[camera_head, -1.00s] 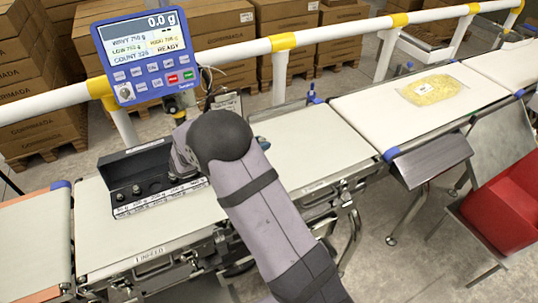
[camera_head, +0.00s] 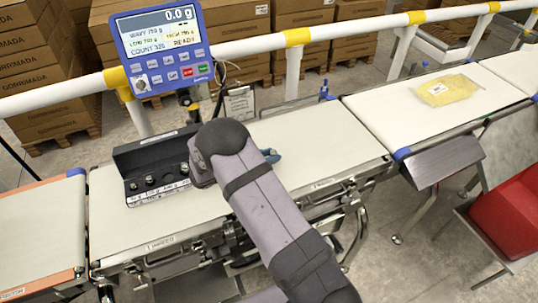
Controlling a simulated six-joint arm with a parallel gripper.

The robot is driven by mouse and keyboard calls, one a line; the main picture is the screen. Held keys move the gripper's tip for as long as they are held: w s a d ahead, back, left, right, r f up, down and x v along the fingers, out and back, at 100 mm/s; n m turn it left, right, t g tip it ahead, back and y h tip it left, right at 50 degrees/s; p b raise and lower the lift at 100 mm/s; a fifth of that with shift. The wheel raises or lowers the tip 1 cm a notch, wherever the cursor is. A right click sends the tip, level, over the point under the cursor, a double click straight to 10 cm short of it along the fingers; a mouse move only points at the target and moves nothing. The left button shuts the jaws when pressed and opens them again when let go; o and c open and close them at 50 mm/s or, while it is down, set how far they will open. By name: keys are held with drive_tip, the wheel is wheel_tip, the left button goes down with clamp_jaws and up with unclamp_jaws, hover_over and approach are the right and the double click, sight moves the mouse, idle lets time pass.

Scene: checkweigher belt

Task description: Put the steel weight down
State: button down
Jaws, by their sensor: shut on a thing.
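A long black case (camera_head: 140,160) stands open on the near belt, with several dark weights (camera_head: 150,181) upright in a row at its left end and a white label strip along its front. My gripper (camera_head: 202,172) is mostly hidden behind my own arm, beside the case's right end. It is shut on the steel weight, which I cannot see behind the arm. A small blue piece (camera_head: 271,156) shows just right of my arm; I cannot tell what it is. The belt's white surface (camera_head: 320,140) is bare to the right of my arm.
A blue indicator (camera_head: 165,50) behind the belt reads 0.0 g and READY. A white and yellow rail (camera_head: 360,28) runs behind. A bag of yellow contents (camera_head: 446,90) lies on the right-hand belt. A red bin (camera_head: 510,215) stands front right.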

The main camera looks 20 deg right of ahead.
drive_tip(key=shift+f, duration=0.1)
drive_tip(key=shift+f, duration=0.1)
drive_tip(key=c, duration=1.5)
unclamp_jaws()
drive_tip(key=shift+c, duration=0.2)
